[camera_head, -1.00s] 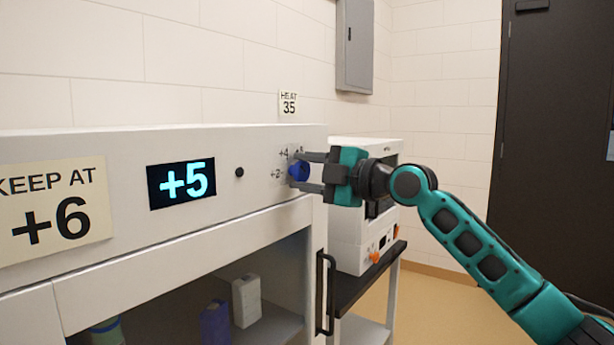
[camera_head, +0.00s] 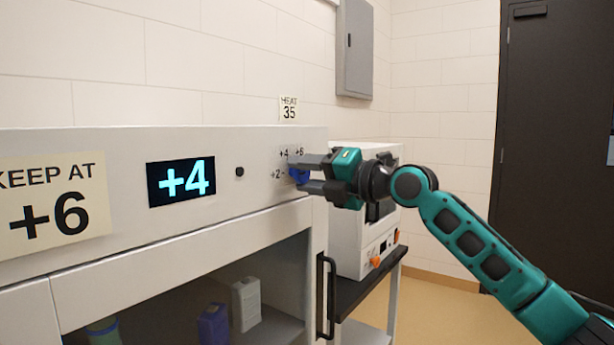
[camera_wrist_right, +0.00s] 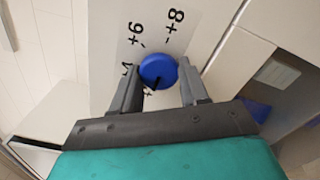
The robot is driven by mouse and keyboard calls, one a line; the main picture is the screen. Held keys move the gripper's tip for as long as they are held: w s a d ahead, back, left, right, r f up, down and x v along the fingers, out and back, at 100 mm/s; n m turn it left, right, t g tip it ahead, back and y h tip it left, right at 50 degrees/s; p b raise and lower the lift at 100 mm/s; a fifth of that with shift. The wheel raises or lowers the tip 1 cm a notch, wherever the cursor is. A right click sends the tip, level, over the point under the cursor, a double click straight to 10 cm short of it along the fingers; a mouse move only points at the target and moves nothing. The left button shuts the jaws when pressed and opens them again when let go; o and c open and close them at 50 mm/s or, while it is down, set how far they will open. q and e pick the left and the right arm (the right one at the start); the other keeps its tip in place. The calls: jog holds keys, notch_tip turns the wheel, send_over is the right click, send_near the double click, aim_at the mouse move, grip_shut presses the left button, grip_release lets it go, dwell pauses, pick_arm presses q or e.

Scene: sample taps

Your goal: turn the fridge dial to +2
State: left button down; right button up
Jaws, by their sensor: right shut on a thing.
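The blue fridge dial (camera_head: 298,175) is on the right end of the white fridge's front panel, with printed marks such as +2, +4 and +6 around it. My right gripper (camera_head: 304,174) is shut on the dial, one finger on each side. In the right wrist view the blue dial (camera_wrist_right: 158,70) sits between the fingertips (camera_wrist_right: 158,80), with a dark pointer mark on its face. The fridge display (camera_head: 181,182) reads +4. A sign (camera_head: 52,209) at the left says KEEP AT +6. My left gripper is not in view.
Below the panel is the fridge's glass front with a dark handle (camera_head: 326,295) and several containers inside. A white device (camera_head: 362,235) with an orange knob stands on a dark-topped stand to the right. A HEAT 35 sign (camera_head: 289,108) is on the wall.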

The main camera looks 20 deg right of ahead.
jog(key=shift+f, duration=0.1)
dwell(0.5)
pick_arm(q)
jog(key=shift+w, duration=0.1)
pick_arm(e)
jog(key=o, duration=1)
pick_arm(q)
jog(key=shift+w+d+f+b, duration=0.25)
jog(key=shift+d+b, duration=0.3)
jog(key=shift+b, duration=0.45)
pick_arm(e)
jog(key=v, duration=1.3)
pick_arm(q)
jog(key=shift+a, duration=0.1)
pick_arm(e)
jog(key=shift+w+a, duration=0.1)
jog(key=shift+w, duration=0.05)
